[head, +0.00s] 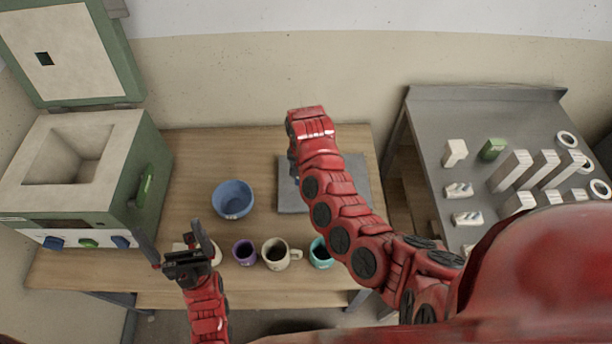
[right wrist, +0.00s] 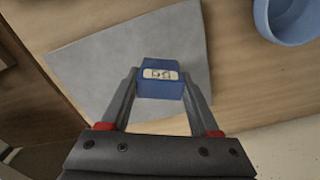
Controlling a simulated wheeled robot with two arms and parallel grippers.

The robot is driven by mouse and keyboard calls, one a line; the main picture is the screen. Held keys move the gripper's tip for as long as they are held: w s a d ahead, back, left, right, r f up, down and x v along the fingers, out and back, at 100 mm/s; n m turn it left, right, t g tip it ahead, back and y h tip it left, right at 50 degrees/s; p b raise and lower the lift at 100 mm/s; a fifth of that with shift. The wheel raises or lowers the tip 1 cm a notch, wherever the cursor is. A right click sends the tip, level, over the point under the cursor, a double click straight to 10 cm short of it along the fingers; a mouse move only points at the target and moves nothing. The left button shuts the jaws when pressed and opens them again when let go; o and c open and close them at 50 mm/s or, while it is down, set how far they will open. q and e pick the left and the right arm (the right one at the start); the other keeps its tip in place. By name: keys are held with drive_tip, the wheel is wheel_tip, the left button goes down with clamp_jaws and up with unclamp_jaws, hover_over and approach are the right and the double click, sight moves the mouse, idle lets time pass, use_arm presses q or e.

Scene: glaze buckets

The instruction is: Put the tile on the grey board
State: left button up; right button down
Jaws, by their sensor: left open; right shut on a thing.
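The tile (right wrist: 161,88) is a small blue block with a white label, seen in the right wrist view. My right gripper (right wrist: 160,76) is shut on it, one finger on each side. The tile is over the grey board (right wrist: 100,65); I cannot tell whether it touches it. In the head view the grey board (head: 355,176) lies on the wooden table, partly covered by my right arm, which also largely hides the right gripper and tile. My left gripper (head: 168,231) is open and empty at the table's front left, away from the board.
A blue bowl (head: 232,199) stands left of the board. A purple cup (head: 244,253), a cream mug (head: 280,254) and a teal cup (head: 320,253) line the front. A kiln (head: 85,170) with its lid up is at left. A metal table (head: 425,125) at right holds several blocks and rings.

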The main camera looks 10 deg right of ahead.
drive_tip(key=shift+w+d+f, duration=0.1)
drive_tip(key=shift+w+d, duration=0.2)
drive_tip(key=shift+d, duration=0.05)
drive_tip(key=shift+w+d, duration=0.1)
drive_tip(key=shift+d, duration=0.05)
wheel_tip(320, 180, down, 3)
drive_tip(key=shift+r+p, duration=0.15)
drive_tip(key=shift+p, duration=0.7)
drive_tip(key=shift+f, duration=0.35)
drive_tip(key=shift+f, duration=0.2)
drive_tip(key=shift+c, duration=0.6)
unclamp_jaws()
